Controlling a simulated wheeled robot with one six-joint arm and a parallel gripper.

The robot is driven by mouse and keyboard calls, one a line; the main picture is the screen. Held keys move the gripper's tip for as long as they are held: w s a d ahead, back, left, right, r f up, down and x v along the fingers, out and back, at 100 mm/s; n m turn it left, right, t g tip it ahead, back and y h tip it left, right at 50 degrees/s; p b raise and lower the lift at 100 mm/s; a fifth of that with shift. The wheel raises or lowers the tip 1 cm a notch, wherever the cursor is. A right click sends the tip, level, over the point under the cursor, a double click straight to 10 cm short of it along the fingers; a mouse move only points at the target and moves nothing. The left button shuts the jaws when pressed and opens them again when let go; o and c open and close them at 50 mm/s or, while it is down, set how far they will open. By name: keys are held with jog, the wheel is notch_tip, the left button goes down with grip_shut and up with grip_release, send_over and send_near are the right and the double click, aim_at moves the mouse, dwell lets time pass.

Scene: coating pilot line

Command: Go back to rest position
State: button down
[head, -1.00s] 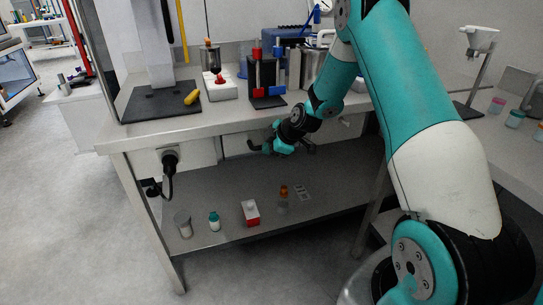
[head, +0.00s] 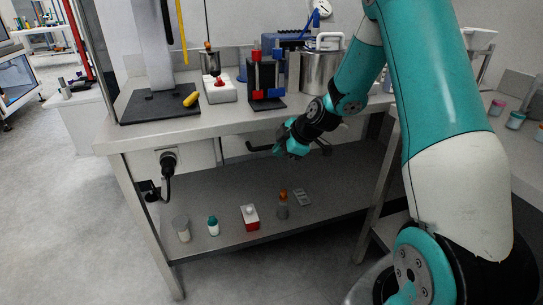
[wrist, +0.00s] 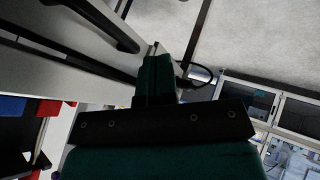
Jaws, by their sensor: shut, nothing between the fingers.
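My gripper (head: 281,149) is in the head view, in front of the bench's front edge and above the lower shelf. In the wrist view its teal fingers (wrist: 158,80) are together, with nothing seen between them. My teal and white arm reaches in from the right side of the head view.
On the lower shelf (head: 240,185) stand a glass beaker (head: 181,229), a teal-capped bottle (head: 213,226), a red and white box (head: 250,218) and an orange-topped vial (head: 283,206). The bench top (head: 165,135) holds a steel pot (head: 320,72) and a yellow object (head: 190,99). Floor at left is clear.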

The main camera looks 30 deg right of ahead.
jog(key=shift+v, duration=2.3)
jog(key=s+a+r+m+g+y+p, duration=0.1)
jog(key=s+a+r+g+p, duration=0.15)
jog(key=s+a+r, duration=0.5)
jog(key=s+a+r+m+g+y+p, duration=0.15)
jog(key=s+a+r+p, duration=0.25)
jog(key=a+r, duration=0.6)
jog(key=s+a+r+m+g+p, duration=0.1)
jog(key=s+a, duration=0.3)
jog(key=s, duration=0.4)
jog(key=s+a+r+m+g+h+p, duration=0.1)
jog(key=s+a+r+m+g+p, duration=0.1)
jog(key=s, duration=0.6)
jog(key=shift+a+r, duration=0.75)
jog(key=shift+a, duration=0.5)
jog(key=shift+m+h, duration=0.25)
